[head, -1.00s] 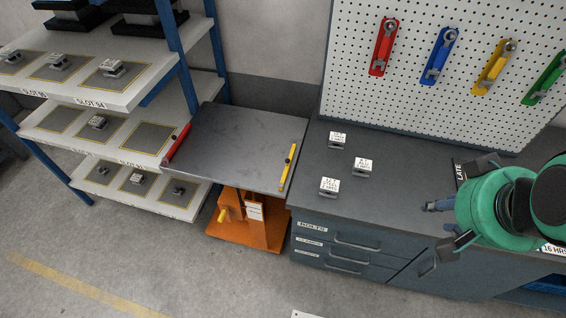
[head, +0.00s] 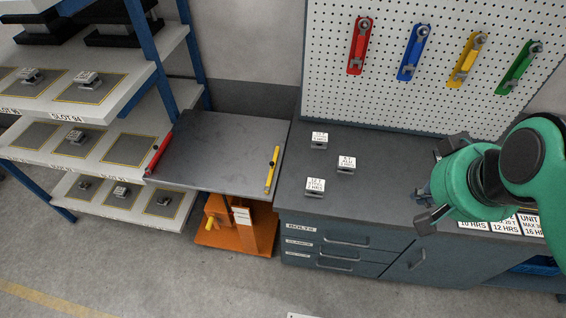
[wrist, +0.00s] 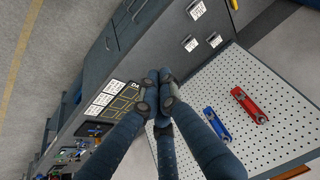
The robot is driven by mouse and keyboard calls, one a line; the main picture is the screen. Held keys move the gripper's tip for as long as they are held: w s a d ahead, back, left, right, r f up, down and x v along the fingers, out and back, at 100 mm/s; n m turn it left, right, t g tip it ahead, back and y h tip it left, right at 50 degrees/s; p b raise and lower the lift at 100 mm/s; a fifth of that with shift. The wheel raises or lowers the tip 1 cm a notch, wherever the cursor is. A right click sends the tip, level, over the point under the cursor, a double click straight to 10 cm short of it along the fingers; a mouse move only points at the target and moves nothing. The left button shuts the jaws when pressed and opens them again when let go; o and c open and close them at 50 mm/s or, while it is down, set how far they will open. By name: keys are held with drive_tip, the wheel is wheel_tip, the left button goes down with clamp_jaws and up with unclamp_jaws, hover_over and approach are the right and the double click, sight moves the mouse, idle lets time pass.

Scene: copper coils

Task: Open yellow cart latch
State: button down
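The cart (head: 212,150) has a grey top and an orange base (head: 240,235). A yellow latch bar (head: 272,170) with a small dark knob lies along the right edge of its top, beside the workbench. A red bar (head: 160,160) lies along the left edge. My gripper (head: 428,200) is over the right part of the bench, well right of the yellow bar and apart from it. In the wrist view my gripper (wrist: 158,98) shows dark fingers whose tips appear close together, with nothing seen between them. Its opening is unclear.
The grey workbench (head: 375,170) carries several small labelled blocks, one of them in front (head: 315,186). A pegboard (head: 385,95) with coloured wrench holders stands behind. A shelf rack (head: 130,75) stands left of the cart. The floor (head: 150,275) in front is clear.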

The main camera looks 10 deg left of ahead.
drive_tip(key=w+a+f+m+g+y, duration=0.1)
drive_tip(key=w+a+f+m+y, duration=0.2)
drive_tip(key=w, duration=0.5)
drive_tip(key=w+a+f+m+g, duration=0.2)
drive_tip(key=w+a+f+m, duration=0.1)
drive_tip(key=w+a+f, duration=0.4)
drive_tip(key=w+a+f+m+g+y, duration=0.1)
drive_tip(key=w+a+f+m+y, duration=0.15)
drive_tip(key=w, duration=0.65)
drive_tip(key=w+a+f+m+y, duration=0.1)
drive_tip(key=w+a+f+m, duration=0.2)
drive_tip(key=f, duration=0.4)
drive_tip(key=w+a+f+m+y, duration=0.1)
drive_tip(key=w+a+f+m, duration=0.2)
drive_tip(key=w+f, duration=0.3)
drive_tip(key=w+a+f+m+g+y, duration=0.1)
drive_tip(key=w+a+f+m, duration=0.2)
drive_tip(key=f, duration=0.7)
drive_tip(key=shift+w+f, duration=0.25)
drive_tip(key=shift+w, duration=0.85)
drive_tip(key=shift+a, duration=0.1)
drive_tip(key=b, duration=0.1)
approach(285, 167)
drive_tip(key=x, duration=0.5)
drive_tip(key=shift+f, duration=0.2)
drive_tip(key=shift+a+r+b, duration=0.2)
drive_tip(key=shift+a+b, duration=0.15)
drive_tip(key=shift+a, duration=1.45)
drive_tip(key=shift+w, duration=0.1)
